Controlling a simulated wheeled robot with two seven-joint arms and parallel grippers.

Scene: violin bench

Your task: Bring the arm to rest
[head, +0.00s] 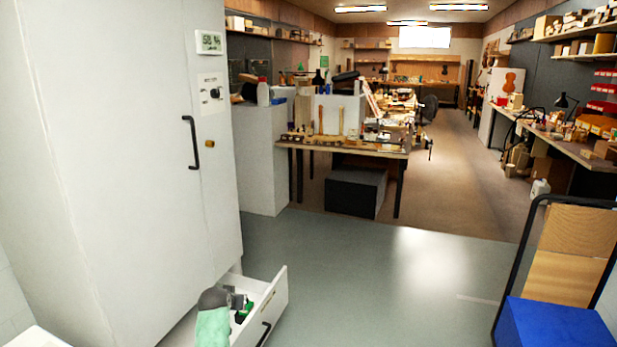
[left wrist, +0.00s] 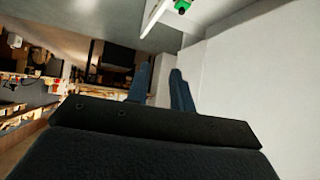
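My left arm (head: 213,318), with a mint-green cover and a grey joint, reaches in from the bottom of the head view over an open white drawer (head: 275,307). My left gripper (head: 243,303) is small and partly hidden there, at the drawer. In the left wrist view its two dark fingers (left wrist: 161,88) stand apart with nothing seen between them. A small green item (left wrist: 182,6) shows at the top edge of that view, beyond the fingers. My right arm and gripper are not in view.
A tall white cabinet (head: 130,150) with a black handle (head: 192,142) stands above the drawer. A trolley with a blue box (head: 550,325) is at the lower right. Workbenches (head: 345,146) stand further back. The grey floor (head: 380,270) between is clear.

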